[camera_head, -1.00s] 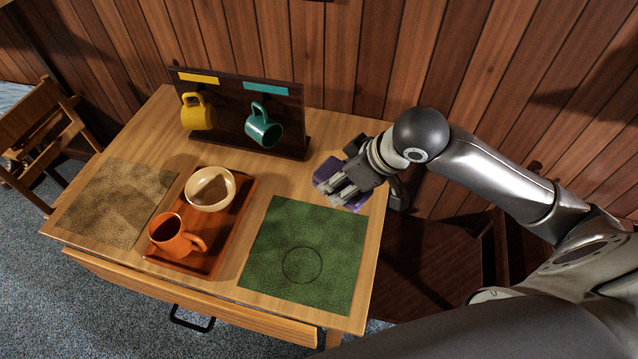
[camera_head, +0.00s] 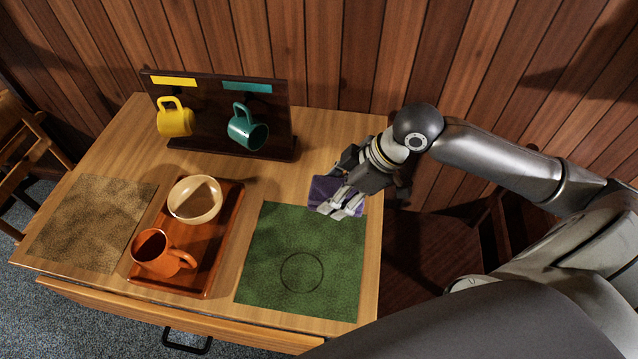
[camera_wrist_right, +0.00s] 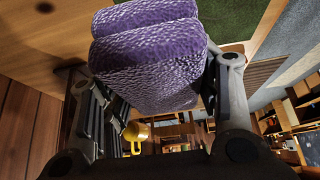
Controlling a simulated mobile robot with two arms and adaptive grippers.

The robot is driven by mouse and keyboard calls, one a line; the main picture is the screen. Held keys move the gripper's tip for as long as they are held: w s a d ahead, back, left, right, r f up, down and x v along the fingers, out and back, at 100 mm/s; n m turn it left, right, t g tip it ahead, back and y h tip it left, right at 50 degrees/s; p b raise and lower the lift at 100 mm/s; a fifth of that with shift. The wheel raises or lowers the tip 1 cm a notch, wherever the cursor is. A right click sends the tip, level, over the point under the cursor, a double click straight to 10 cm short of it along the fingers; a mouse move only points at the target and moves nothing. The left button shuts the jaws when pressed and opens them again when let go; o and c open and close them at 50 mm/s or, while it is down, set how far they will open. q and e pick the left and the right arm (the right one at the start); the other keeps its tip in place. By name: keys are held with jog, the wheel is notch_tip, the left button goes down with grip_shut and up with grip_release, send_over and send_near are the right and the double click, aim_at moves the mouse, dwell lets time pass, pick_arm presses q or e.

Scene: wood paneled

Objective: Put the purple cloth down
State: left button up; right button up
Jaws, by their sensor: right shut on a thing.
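The purple cloth (camera_head: 328,190) is a folded, textured bundle held in my right gripper (camera_head: 345,205). In the head view it is at the right side of the wooden table, over or just behind the far right corner of the green mat (camera_head: 300,255). In the right wrist view the cloth (camera_wrist_right: 150,60) fills the space between the two fingers (camera_wrist_right: 150,95). I cannot tell whether its underside touches the table. My fingers hide part of it. My left gripper is not in view.
A wooden tray (camera_head: 210,258) left of the green mat holds a cream bowl (camera_head: 195,200) and an orange mug (camera_head: 160,252). A tan mat (camera_head: 90,225) lies at the left. A dark rack (camera_head: 205,120) at the back carries a yellow mug (camera_head: 175,118) and a teal mug (camera_head: 246,128).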

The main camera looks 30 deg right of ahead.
jog(key=w+d+f, duration=0.1)
jog(key=w+f, duration=0.1)
jog(key=w, duration=0.2)
jog(key=w+d+f, duration=0.1)
jog(key=w+f, duration=0.2)
jog(key=w, duration=0.1)
jog(key=w+f+p, duration=0.1)
jog(key=w+f, duration=0.2)
jog(key=w, duration=0.1)
jog(key=shift+w+d+f, duration=0.2)
jog(key=shift+d+f, duration=0.05)
jog(key=shift+d, duration=0.15)
jog(key=f, duration=0.2)
jog(key=shift+w+f+p, duration=0.3)
jog(key=shift+w, duration=0.1)
jog(key=shift+d+f+p, duration=0.1)
jog(key=shift+f+p, duration=0.15)
jog(key=shift+p, duration=0.15)
jog(key=shift+w+f, duration=0.1)
jog(key=shift+f, duration=0.3)
jog(key=shift+f, duration=0.1)
jog(key=shift+f, duration=0.25)
jog(key=o, duration=0.9)
